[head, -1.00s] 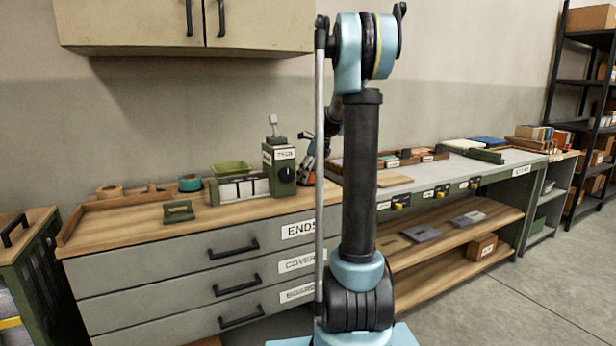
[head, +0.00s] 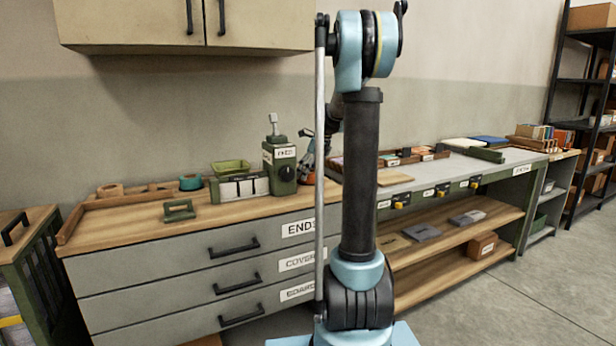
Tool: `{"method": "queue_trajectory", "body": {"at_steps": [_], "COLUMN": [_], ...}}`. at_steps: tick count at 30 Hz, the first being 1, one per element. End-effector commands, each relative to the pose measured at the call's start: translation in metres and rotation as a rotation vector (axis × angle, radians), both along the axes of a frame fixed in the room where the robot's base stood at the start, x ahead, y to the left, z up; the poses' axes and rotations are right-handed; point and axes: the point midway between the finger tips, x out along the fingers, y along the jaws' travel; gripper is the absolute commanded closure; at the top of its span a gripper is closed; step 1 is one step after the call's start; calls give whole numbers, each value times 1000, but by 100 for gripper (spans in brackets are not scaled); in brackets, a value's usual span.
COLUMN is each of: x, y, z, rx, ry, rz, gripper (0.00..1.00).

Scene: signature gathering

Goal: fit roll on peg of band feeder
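The band feeder, most likely the green machine (head: 280,166) with a white label and a dark knob, stands on the wooden top of the drawer cabinet. I cannot make out its peg. A teal roll (head: 190,183) and a brown roll (head: 111,191) lie in the wooden tray at the left back. My gripper (head: 307,168) is small and partly hidden behind my arm column, just right of the green machine. Something orange-red (head: 309,178) shows low beside it; I cannot tell if it is held. The fingers are too small to read.
A low green frame (head: 179,211) lies at the front of the cabinet top (head: 135,221). A grey block unit (head: 238,187) and a green basket (head: 231,167) stand left of the machine. A grey workbench (head: 480,168) with trays stretches right. Bare wood lies in front.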

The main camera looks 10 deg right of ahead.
Motion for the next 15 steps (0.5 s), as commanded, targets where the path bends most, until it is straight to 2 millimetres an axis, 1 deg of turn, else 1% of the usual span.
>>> {"method": "queue_trajectory", "body": {"at_steps": [5, 12, 15], "x": [-7, -18, -22], "y": [-9, -24, -29], "z": [27, 71, 85], "rx": [0, 0, 0], "ry": [0, 0, 0], "rz": [-3, -3, -4], "gripper": [12, 12, 12]}}
